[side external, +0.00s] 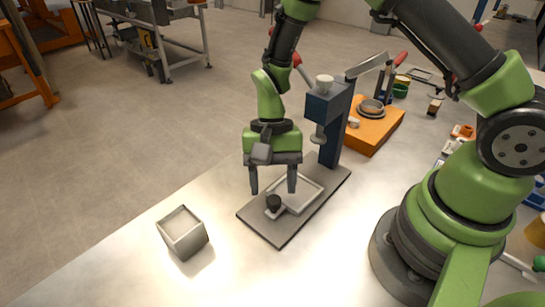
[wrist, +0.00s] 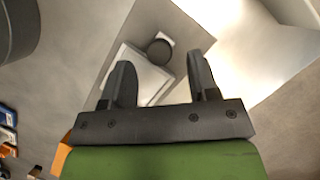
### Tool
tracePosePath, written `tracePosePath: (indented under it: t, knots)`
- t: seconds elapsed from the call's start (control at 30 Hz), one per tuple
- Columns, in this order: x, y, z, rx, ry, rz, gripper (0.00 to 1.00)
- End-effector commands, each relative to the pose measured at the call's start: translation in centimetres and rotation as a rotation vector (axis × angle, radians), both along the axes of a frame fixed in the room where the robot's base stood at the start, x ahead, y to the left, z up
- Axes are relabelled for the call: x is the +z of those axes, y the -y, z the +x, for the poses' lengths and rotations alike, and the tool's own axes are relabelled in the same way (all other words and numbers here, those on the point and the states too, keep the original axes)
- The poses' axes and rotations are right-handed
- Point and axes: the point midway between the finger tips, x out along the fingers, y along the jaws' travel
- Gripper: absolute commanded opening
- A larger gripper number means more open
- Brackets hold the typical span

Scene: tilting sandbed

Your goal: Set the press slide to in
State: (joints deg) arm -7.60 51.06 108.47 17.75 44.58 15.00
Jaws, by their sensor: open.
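The press (side external: 335,110) is a dark blue column and head with a pale top knob and a ram, standing at the back of a grey base plate (side external: 283,232). The press slide (side external: 312,195) is a pale framed tray on the plate, lying in front of the column rather than under the ram. Its black round knob (side external: 273,202) is at its front end. In the wrist view the knob (wrist: 160,48) and slide (wrist: 138,72) show between and beyond my fingers. My gripper (side external: 273,188) is open and empty, pointing down over the knob, with a finger to either side in the picture; contact cannot be told.
An open grey box (side external: 183,232) stands on the metal table to the left of the plate. An orange block (side external: 378,128) with a round dish and a red-handled lever sits behind the press. Small parts and tools lie farther right. The table between box and plate is clear.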

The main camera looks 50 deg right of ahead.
Motion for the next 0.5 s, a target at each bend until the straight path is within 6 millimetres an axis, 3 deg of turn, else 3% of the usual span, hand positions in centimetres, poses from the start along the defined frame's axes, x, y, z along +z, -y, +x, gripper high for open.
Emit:
tracePosePath:
  t: [0.23,0.5]
  knots:
    - [4.7,1.4,1.5,-0.002,0.007,0.0,0.55]
    - [6.9,2.1,2.0,0.0,0.002,-0.001,0.55]
